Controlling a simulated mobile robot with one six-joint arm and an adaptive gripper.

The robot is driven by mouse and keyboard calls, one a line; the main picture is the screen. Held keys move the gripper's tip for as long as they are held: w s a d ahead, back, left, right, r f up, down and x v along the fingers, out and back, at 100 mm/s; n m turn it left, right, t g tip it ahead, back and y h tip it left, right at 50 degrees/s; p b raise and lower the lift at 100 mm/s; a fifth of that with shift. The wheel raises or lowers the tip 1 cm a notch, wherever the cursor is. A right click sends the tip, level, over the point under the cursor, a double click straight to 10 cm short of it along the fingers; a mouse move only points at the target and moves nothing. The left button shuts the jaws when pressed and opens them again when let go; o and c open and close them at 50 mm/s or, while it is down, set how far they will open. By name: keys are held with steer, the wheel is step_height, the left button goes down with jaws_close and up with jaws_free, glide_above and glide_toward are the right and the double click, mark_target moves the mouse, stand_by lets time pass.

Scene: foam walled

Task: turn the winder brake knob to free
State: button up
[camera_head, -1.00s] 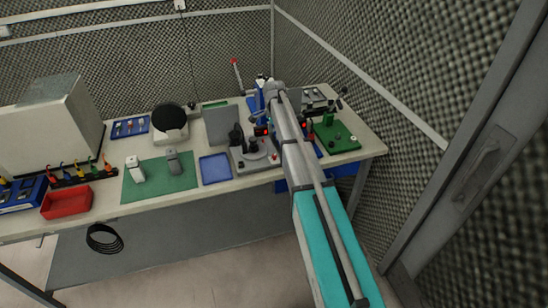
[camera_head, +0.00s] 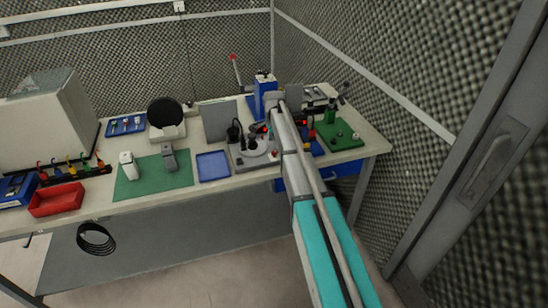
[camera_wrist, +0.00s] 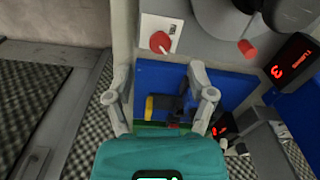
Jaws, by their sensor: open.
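A red knob (camera_wrist: 160,42) sits on a white marked plate (camera_wrist: 148,32) at the top of the wrist view; it looks like the brake knob, but its marks are too small to read. My gripper (camera_wrist: 158,68) is open and empty. Its fingertips are spread to either side, just below the knob in the picture, not closed on it. The grey winder (camera_head: 250,152) stands on the bench in the head view, partly behind my arm. My gripper is hidden behind the arm there.
Red-digit displays (camera_wrist: 292,60) stand right of the gripper. A blue surface with a yellow-and-black tool (camera_wrist: 160,105) lies below the fingers. In the head view, a blue tray (camera_head: 213,166) is left of the winder and a green board (camera_head: 340,134) right. A foam wall rises at right.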

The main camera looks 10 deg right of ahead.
mark_target(274, 152)
steer(key=shift+f+b, duration=2.75)
steer(key=shift+f, duration=0.25)
jaws_close()
